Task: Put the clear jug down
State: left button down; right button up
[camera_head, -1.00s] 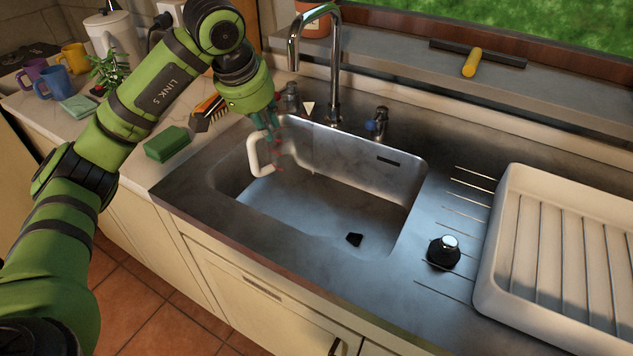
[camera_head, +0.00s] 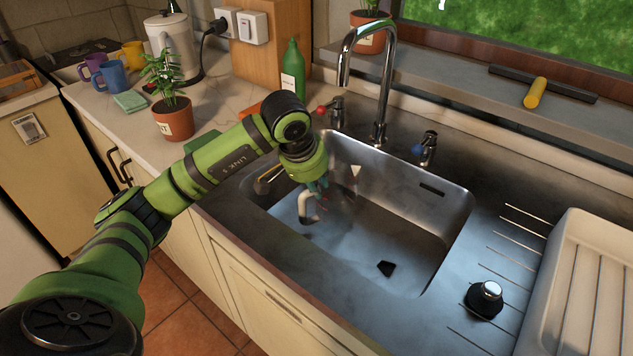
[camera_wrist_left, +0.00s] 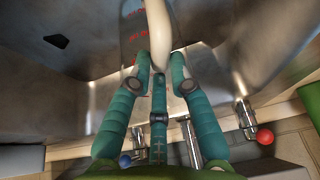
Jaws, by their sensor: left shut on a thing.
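The clear jug (camera_head: 335,196) is see-through, with red marks and a cream handle (camera_head: 306,208). It is inside the left part of the steel sink basin (camera_head: 410,215). Its outline is faint, and I cannot tell whether its base touches the basin floor. My left gripper (camera_head: 317,190) comes from above and is shut on the jug's handle. In the left wrist view, the teal fingers (camera_wrist_left: 158,82) close around the cream handle (camera_wrist_left: 157,32), with the clear wall and red marks (camera_wrist_left: 134,42) beside it. My right gripper is not in view.
The tap (camera_head: 380,85) arches behind the basin. A black drain piece (camera_head: 386,268) lies on the basin floor. A black plug (camera_head: 485,299) and a white dish rack (camera_head: 590,290) are at right. A plant pot (camera_head: 173,120) and green bottle (camera_head: 292,72) stand on the counter.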

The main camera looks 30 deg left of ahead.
pick_arm(q)
jog(key=shift+f, duration=0.2)
jog(key=c, duration=1.1)
grip_release()
jog(key=shift+r, duration=0.1)
jog(key=shift+c, duration=0.2)
